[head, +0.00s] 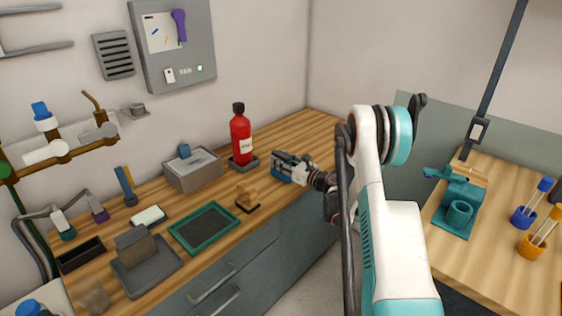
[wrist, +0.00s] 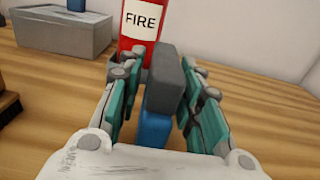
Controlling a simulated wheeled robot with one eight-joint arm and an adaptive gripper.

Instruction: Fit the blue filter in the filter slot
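My gripper (head: 280,164) is low over the back right of the wooden counter, near the red extinguisher. In the wrist view my gripper (wrist: 157,85) has its teal-padded fingers on either side of an upright block. The block is blue below and dark grey above, and I take it to be the blue filter (wrist: 155,130). Gaps show between the fingers and the block, so my gripper is open around it. In the head view a bit of blue shows under the fingers. I cannot pick out the filter slot with certainty.
A red fire extinguisher (head: 241,138) stands just beyond my gripper. A grey box (head: 192,172) with a blue piece on top is to its left. A wooden brush (head: 246,200) and a green-framed tray (head: 204,229) lie nearer. Brown pipes (head: 84,143) run along the left wall.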

